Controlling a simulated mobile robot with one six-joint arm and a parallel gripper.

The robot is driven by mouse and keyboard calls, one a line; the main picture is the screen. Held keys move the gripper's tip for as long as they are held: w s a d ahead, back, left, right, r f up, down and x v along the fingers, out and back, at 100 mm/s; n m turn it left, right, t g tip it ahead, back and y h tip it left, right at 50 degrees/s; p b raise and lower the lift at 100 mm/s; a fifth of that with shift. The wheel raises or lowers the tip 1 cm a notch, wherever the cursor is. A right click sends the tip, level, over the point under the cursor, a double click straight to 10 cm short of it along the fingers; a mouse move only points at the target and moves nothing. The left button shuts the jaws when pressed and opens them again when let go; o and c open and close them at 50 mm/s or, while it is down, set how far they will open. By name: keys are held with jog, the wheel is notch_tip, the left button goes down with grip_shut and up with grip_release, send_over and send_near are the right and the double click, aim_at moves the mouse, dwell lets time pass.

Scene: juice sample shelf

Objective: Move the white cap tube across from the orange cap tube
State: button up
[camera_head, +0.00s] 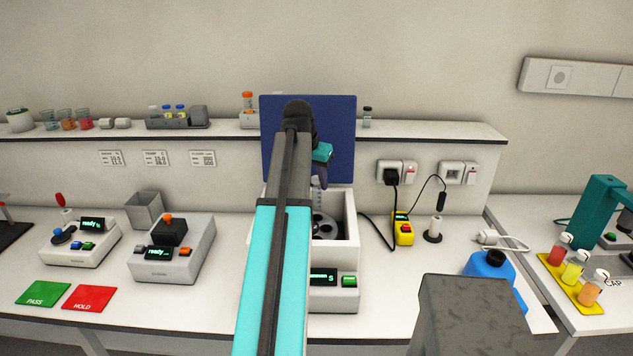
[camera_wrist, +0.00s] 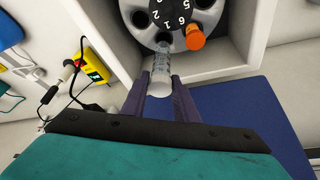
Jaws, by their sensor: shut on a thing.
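My gripper (camera_wrist: 161,80) is shut on the white cap tube (camera_wrist: 161,72). The tube is clear with dark markings, and its white cap faces the wrist camera. Its far end is at the rim of the grey numbered rotor (camera_wrist: 203,16); I cannot tell whether it is inside a hole. The orange cap tube (camera_wrist: 195,38) sits in the rotor close to the right of it in the wrist view.
The blue lid (camera_head: 345,130) stands open behind the centrifuge. Its front has a green-lit display (camera_head: 323,277) and green button (camera_head: 349,281). A yellow device (camera_head: 403,230) with cables stands to the right.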

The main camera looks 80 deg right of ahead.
jog(key=w+a+r+n+t, duration=0.15)
jog(key=w+r, duration=0.35)
jog(key=w, duration=0.6)
jog(key=w+a+f+n+t, duration=0.1)
jog(key=w+a+f+n, duration=0.15)
jog(key=w+a, duration=0.65)
jog(key=w+a+f+n+t+b, duration=0.15)
jog(key=w+a+n, duration=0.3)
jog(key=w, duration=0.95)
jog(key=w+a+f+n, duration=0.2)
jog(key=w+a, duration=0.6)
jog(key=w, duration=0.3)
jog(key=w+a+f+n+y, duration=0.1)
jog(key=w+a+n, duration=0.1)
jog(key=w+a, duration=0.45)
jog(key=w+a+f+n+t, duration=0.1)
jog(key=w+a+f+n, duration=0.15)
jog(key=a, duration=0.65)
jog(key=w+a+f+n+y, duration=0.1)
jog(key=w+a, duration=0.4)
jog(key=a, duration=0.3)
jog(key=w+a+f+n+y+b, duration=0.1)
jog(key=a+n, duration=0.2)
jog(key=a, duration=0.9)
jog(key=w+a+f+n+t+y+b, duration=0.1)
jog(key=a+f+n, duration=0.1)
jog(key=a, duration=1.1)
jog(key=shift+w+a+f+n, duration=0.15)
jog(key=shift+w+a+n, duration=0.1)
jog(key=shift+w+n, duration=0.2)
